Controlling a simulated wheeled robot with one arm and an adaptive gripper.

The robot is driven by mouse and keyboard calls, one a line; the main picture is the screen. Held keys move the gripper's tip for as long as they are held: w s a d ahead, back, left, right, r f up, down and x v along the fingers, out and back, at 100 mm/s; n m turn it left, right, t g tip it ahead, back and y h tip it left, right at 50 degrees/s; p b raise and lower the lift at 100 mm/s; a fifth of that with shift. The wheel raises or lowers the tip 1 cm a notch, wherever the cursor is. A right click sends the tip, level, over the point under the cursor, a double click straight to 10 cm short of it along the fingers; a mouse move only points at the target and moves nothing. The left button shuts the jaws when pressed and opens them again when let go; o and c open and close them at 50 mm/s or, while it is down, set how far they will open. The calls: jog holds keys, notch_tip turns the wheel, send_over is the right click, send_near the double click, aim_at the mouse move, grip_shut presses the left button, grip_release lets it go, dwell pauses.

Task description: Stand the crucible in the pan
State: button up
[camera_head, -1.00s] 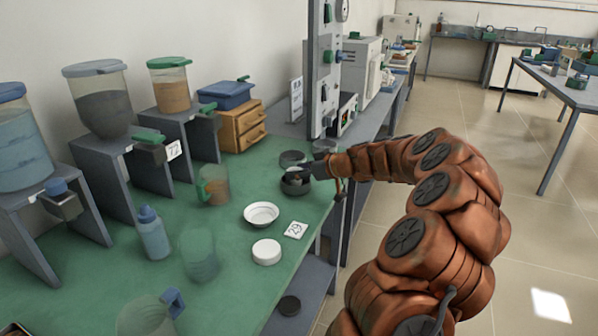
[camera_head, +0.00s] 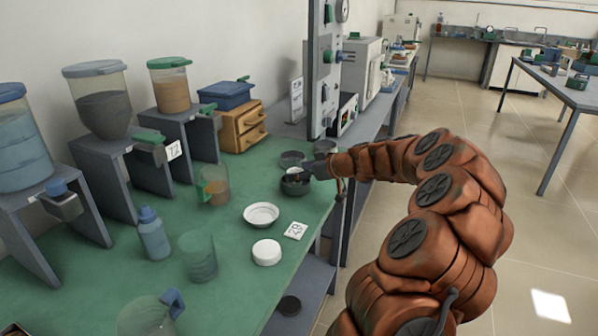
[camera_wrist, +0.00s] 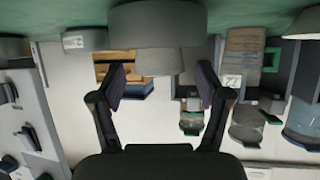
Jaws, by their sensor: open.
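The dark round pan (camera_head: 295,187) stands on the green bench, left of my gripper (camera_head: 309,172). A small light grey crucible (camera_head: 293,178) shows inside its rim. The wrist view is upside down. In it the dark grey pan wall (camera_wrist: 158,24) is at the top, and the grey crucible (camera_wrist: 160,63) sticks out past the rim and looks upright. Its base is hidden by the pan wall. My gripper (camera_wrist: 162,82) is open, its two fingers apart and clear of the crucible, with nothing held between them.
Another dark dish (camera_head: 292,158) stands just behind the pan. In front are a white dish (camera_head: 261,214), a white round lid or block (camera_head: 267,252) and a number card (camera_head: 296,231). Beakers, a bottle (camera_head: 153,234) and dispensers stand left. A tall grey post (camera_head: 322,70) rises behind.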

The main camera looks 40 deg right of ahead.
jog(key=v, duration=1.1)
jog(key=shift+s+r, duration=0.2)
jog(key=shift+s, duration=0.05)
jog(key=shift+d, duration=0.1)
